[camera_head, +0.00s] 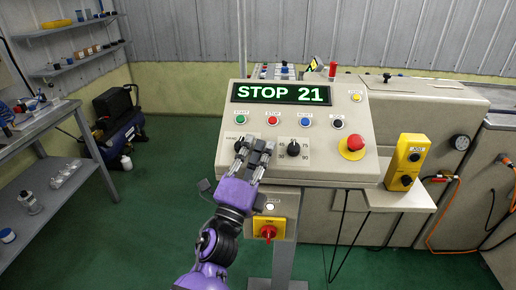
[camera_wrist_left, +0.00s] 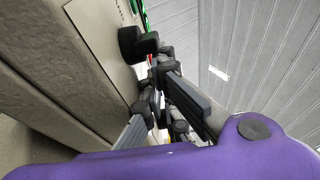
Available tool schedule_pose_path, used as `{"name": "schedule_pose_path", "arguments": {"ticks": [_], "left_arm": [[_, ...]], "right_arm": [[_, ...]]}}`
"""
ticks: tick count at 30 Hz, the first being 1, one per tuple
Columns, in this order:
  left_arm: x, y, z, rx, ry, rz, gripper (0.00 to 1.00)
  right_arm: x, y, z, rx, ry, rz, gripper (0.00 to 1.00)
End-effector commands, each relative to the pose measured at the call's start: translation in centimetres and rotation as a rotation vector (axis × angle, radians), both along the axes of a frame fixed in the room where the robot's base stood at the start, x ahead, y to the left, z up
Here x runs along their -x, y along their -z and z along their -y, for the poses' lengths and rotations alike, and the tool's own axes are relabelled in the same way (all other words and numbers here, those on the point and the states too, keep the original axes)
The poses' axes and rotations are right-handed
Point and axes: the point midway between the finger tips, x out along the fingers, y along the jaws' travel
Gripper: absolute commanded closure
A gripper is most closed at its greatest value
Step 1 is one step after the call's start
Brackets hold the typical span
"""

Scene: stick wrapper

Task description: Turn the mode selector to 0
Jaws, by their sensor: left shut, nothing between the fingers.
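The mode selector (camera_head: 239,147) is a black knob on the left of the beige control panel (camera_head: 225,165). The word HAND shows at its upper left; its other labels and its pointer are hidden behind my left gripper (camera_head: 256,150). My left gripper is shut and empty, with its fingers at the panel just right of the selector. Whether they touch the knob cannot be told. In the left wrist view the shut fingers (camera_wrist_left: 160,85) are close to the panel, and a black knob (camera_wrist_left: 130,45) sticks out just beyond them. My right gripper is not in view.
A second black knob (camera_head: 293,149) with a numbered scale is right of the gripper. A green display (camera_head: 282,94) reads STOP 21. A row of push buttons, a red emergency stop (camera_head: 355,142) and a red-and-yellow main switch (camera_head: 268,232) surround the area. A yellow box (camera_head: 407,161) stands at right.

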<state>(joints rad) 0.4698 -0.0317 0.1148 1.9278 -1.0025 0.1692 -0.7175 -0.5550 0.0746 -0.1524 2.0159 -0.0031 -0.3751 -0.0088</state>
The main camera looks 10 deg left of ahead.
Motion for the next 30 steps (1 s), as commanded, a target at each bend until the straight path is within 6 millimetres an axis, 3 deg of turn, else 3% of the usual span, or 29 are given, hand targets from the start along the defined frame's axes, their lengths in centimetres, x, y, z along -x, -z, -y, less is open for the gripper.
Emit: {"name": "schedule_pose_path", "arguments": {"ticks": [10,14,24,30], "left_arm": [[0.1,0.1,0.0,0.0,0.0,-0.001,1.0],[1.0,0.6,-0.2,0.002,-0.002,-0.002,1.0],[7.2,3.8,-1.1,0.003,-0.002,-0.005,1.0],[9.8,5.1,-1.5,0.002,0.0,-0.002,1.0]], "right_arm": [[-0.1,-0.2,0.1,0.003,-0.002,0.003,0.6],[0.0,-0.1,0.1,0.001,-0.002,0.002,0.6],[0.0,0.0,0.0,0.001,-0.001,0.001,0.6],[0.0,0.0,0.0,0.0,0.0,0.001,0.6]]}}
